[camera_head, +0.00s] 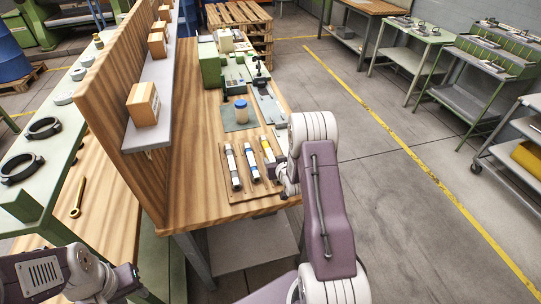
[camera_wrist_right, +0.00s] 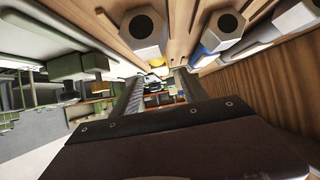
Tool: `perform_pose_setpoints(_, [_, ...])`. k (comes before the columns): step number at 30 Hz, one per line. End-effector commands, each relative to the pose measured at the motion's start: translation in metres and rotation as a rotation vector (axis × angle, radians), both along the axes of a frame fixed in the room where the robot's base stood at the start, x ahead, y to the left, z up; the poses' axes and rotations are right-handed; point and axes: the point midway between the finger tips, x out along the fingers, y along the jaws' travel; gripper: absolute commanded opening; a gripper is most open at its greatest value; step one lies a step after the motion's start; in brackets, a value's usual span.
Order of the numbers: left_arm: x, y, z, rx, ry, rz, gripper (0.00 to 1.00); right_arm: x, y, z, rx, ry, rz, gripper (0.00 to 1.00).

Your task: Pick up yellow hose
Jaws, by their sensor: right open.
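The yellow hose (camera_head: 268,150) lies on a wooden board (camera_head: 236,196) on the bench, rightmost of three hoses, with its near end close to my right wrist. In the right wrist view a hexagonal end fitting (camera_wrist_right: 143,27) shows, with yellow (camera_wrist_right: 158,66) behind it. My right gripper (camera_wrist_right: 160,78) is open; its two fingers point toward the yellow part, and nothing is visibly held. Beside the yellow hose lie a blue-banded hose (camera_head: 251,163) and a white hose with dark bands (camera_head: 232,167). My left gripper (camera_head: 132,282) is low at the left, away from the hoses; its jaws are unclear.
A tall wooden panel (camera_head: 112,110) with a shelf and boxes (camera_head: 144,104) rises along the left of the bench. Green machines (camera_head: 209,65) stand at the back. Open floor lies to the right.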

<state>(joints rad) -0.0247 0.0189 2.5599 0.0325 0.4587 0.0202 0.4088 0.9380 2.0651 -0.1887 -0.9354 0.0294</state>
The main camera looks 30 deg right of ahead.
Motion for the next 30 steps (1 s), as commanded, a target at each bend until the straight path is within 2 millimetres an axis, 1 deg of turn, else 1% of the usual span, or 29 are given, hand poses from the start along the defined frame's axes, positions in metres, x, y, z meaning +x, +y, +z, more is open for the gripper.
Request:
perform_pose_setpoints(5, [0.000,0.000,0.003,0.000,0.000,0.000,0.36,0.006,-0.001,-0.003,0.000,0.000,0.001,0.52])
perform_pose_setpoints(9, [0.000,0.000,0.011,0.000,0.000,0.000,0.36,0.027,-0.006,-0.013,0.000,0.000,0.001,0.52])
perform_pose_setpoints(13, [0.000,0.000,0.011,0.000,0.000,0.000,0.36,0.042,-0.010,-0.023,0.000,0.001,0.000,0.52])
perform_pose_setpoints(16, [0.000,0.000,0.011,0.000,0.000,0.000,0.36,0.047,-0.011,-0.026,0.000,0.000,0.000,0.52])
perform_pose_setpoints(21, [0.000,0.000,0.011,0.000,0.000,0.000,0.36,0.047,-0.011,-0.026,0.000,0.001,0.000,0.52])
perform_pose_setpoints(22, [0.000,0.000,0.011,0.000,0.000,0.000,0.36,0.047,-0.011,-0.026,0.000,0.001,0.000,0.46])
perform_pose_setpoints(23, [0.000,0.000,0.011,0.000,0.000,0.000,0.36,0.047,-0.011,-0.026,0.000,0.001,0.000,0.38])
perform_pose_setpoints(24, [0.000,0.000,0.011,0.000,0.000,0.000,0.36,0.047,-0.011,-0.026,0.000,0.001,0.000,0.27])
perform_pose_setpoints(26, [0.000,0.000,0.011,0.000,0.000,0.000,0.36,0.047,-0.011,-0.026,0.000,0.001,0.000,0.10])
perform_pose_setpoints(27, [0.000,0.000,0.011,0.000,0.000,0.000,0.36,0.047,-0.011,-0.026,0.000,0.001,0.000,0.00])
perform_pose_setpoints(30, [0.000,0.000,0.011,0.000,0.000,0.000,0.36,0.047,-0.011,-0.025,0.000,0.000,0.000,0.00])
